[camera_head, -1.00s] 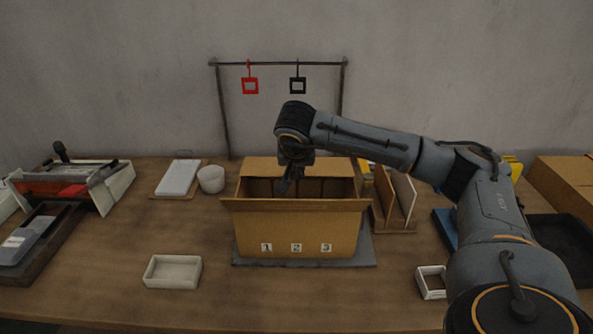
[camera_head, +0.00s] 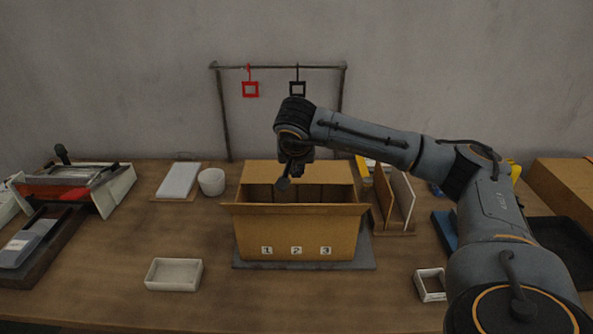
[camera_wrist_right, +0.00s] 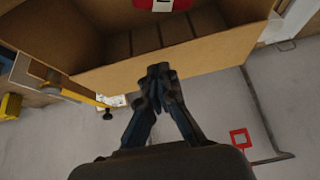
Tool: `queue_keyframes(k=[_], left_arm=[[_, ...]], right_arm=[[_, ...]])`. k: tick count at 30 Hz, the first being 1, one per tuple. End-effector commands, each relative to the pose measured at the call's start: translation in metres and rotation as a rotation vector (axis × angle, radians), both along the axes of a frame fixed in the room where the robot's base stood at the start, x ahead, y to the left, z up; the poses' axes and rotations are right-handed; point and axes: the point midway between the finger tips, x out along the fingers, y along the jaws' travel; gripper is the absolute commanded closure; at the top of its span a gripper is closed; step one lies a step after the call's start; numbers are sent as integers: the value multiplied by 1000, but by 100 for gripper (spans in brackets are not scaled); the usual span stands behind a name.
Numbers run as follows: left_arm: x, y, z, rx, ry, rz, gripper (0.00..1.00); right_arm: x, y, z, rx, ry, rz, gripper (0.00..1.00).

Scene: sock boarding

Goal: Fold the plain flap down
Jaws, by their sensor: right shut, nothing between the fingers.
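An open cardboard box (camera_head: 297,231) stands on a grey mat (camera_head: 255,263) at the middle of the table, numbers 1, 2 and 3 on its front. Its front flap (camera_head: 330,208) sticks outward. The back flap (camera_head: 325,172) is open and shows no marking; what seems to be the same flap crosses the wrist view (camera_wrist_right: 205,57). My right gripper (camera_head: 284,183) is over the box opening near the back flap, shut and empty. In the wrist view its fingertips (camera_wrist_right: 160,70) overlap the flap's edge; contact is unclear. The left gripper is out of view.
A rack with red (camera_head: 250,90) and black (camera_head: 297,89) hanging tags stands behind. A white cup (camera_head: 211,182) is left of the box, upright boards (camera_head: 402,198) right. Small trays (camera_head: 174,274) lie in front. Clear table lies before the box.

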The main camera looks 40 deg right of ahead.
Motion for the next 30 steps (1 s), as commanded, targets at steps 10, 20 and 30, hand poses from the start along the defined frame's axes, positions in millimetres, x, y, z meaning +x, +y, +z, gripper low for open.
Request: queue_keyframes(k=[10, 20, 30], left_arm=[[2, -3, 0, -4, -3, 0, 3], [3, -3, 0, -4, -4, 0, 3], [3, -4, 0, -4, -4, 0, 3]], right_arm=[[-26, 23, 57, 0, -7, 3, 100], [-45, 38, 94, -1, -2, 1, 100], [-47, 39, 97, -1, -2, 0, 100]])
